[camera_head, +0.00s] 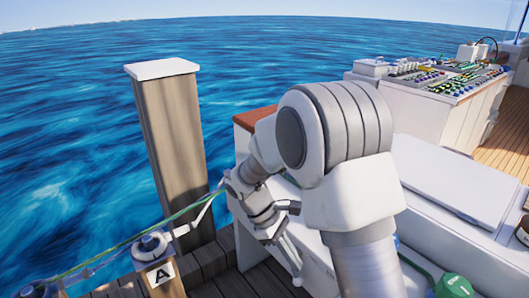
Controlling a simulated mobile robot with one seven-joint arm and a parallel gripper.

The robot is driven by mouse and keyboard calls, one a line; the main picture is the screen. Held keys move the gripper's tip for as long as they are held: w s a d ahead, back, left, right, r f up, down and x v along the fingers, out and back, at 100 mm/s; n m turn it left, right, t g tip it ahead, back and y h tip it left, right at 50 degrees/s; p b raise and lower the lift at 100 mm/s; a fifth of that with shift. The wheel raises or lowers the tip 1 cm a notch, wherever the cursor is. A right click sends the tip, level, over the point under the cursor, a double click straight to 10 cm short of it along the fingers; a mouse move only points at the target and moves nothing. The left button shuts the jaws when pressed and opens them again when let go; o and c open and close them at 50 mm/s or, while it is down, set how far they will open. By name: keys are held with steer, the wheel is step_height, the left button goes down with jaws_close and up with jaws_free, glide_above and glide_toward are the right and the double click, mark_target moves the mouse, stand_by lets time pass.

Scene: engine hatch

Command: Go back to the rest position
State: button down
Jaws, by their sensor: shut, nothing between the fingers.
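My arm rises in front of the boat and bends over, with its forearm and wrist hanging down beside the boat's white side. My gripper (294,266) points downward at the end of it, over the dock edge. Its thin fingers are shut with nothing visible between them.
A tall wooden post (168,150) with a white cap stands left of my arm. A short post marked A (161,277) carries a line (125,243). The white boat (445,185) has a control panel (440,74). Dark dock planks (212,257) lie below; open water lies beyond.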

steer(key=s+d+r+m+t+y, duration=0.35)
steer(key=s+r+m, duration=0.25)
steer(key=s+r, duration=0.3)
steer(key=s+d+r+m+t+y, duration=0.3)
steer(key=s+d+r+m+t, duration=0.15)
steer(key=s+r+m, duration=0.4)
step_height(320, 180, up, 23)
steer(key=w+n+p, duration=0.1)
steer(key=n+p, duration=0.1)
steer(key=p, duration=1.9)
steer(key=shift+w+a, duration=0.15)
steer(key=shift+a, duration=0.3)
